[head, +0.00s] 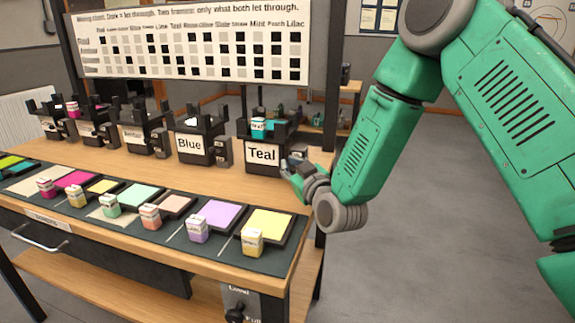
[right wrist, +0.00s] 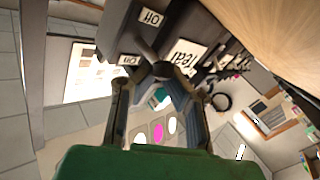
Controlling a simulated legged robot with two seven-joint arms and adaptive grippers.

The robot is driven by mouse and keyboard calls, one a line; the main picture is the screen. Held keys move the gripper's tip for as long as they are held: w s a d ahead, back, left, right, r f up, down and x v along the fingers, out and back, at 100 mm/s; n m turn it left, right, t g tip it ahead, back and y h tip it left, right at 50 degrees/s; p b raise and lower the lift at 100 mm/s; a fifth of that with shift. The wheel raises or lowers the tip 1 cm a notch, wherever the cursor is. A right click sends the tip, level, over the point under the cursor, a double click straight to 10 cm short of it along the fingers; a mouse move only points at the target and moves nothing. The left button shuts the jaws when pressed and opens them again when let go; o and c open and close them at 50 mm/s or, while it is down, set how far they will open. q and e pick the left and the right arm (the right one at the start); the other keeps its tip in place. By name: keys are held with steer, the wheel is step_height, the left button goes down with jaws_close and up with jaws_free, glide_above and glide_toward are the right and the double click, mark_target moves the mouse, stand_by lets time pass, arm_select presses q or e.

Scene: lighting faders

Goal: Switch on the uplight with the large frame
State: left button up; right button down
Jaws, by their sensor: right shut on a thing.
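A row of black uplights stands along the back of the bench. The one with the Teal label (head: 263,154) is at the right end and holds a teal block (head: 258,128). The Blue uplight (head: 190,145) is left of it. I cannot tell which frame is the large one. My right gripper (head: 287,168) is at the right side of the Teal uplight. My left gripper is not in view.
Several coloured tiles with small cartons, such as the yellow one (head: 252,241), lie on the dark mat along the front of the bench. A mixing chart (head: 190,45) hangs behind the uplights. The floor (head: 420,220) at the right is clear.

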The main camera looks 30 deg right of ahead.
steer(key=shift+s+d+f+h, duration=0.15)
steer(key=shift+d+f+h, duration=0.15)
steer(key=shift+d, duration=0.2)
steer(key=c, duration=1.3)
jaws_free()
steer(key=shift+d, duration=0.35)
steer(key=shift+a+r, duration=0.15)
steer(key=shift+a, duration=0.45)
steer(key=s, duration=0.8)
steer(key=s+a, duration=0.1)
steer(key=s, duration=0.2)
steer(key=shift+s+a, duration=0.1)
steer(key=shift+s, duration=0.3)
steer(key=shift+f, duration=0.2)
